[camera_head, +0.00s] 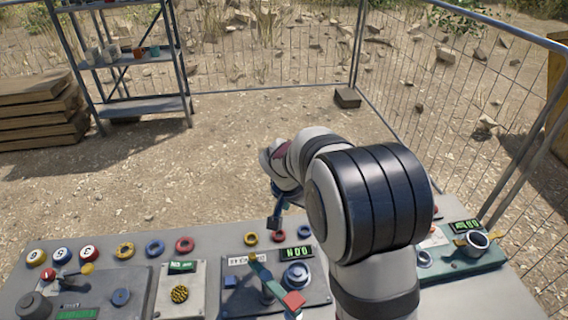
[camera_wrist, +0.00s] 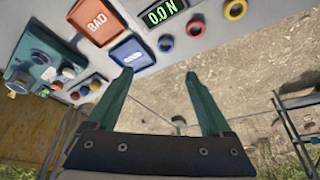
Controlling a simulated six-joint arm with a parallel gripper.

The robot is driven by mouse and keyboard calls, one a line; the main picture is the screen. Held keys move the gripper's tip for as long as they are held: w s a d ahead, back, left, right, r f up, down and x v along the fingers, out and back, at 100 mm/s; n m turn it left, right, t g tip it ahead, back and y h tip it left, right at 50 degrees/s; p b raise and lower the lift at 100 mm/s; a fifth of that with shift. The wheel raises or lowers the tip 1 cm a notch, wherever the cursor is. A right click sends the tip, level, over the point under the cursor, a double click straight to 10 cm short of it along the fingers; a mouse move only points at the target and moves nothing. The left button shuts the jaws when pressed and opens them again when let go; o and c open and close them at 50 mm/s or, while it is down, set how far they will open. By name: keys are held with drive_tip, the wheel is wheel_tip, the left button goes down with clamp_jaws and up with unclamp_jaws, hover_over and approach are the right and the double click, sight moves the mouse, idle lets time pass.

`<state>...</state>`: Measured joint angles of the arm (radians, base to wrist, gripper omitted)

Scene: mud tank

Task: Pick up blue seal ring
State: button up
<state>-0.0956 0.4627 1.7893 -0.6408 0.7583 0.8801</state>
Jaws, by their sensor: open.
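In the wrist view a small blue ring (camera_wrist: 166,44) lies on the grey bench top, just beyond the gap between my fingertips. My gripper (camera_wrist: 159,74) is open, with two green fingers apart and nothing between them. In the head view my gripper (camera_head: 274,222) hangs near the small red ring (camera_head: 279,236), partly hidden by my arm. A larger blue ring (camera_head: 155,247) lies on the left of the bench, between a yellow ring (camera_head: 124,250) and a red ring (camera_head: 185,244).
The small red ring (camera_wrist: 195,28) and yellow ring (camera_wrist: 235,9) lie beside the small blue one. A force display (camera_head: 297,252) stands close by. A green panel with a metal cup (camera_head: 478,240) is at right. A wire fence and shelf (camera_head: 135,60) stand behind.

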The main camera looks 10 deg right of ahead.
sight(305, 229)
drive_tip(key=x, duration=1.1)
drive_tip(key=w+a+x, duration=0.1)
drive_tip(key=x, duration=0.4)
drive_tip(key=shift+w+d+f, duration=0.1)
drive_tip(key=shift+w+f, duration=0.05)
clamp_jaws()
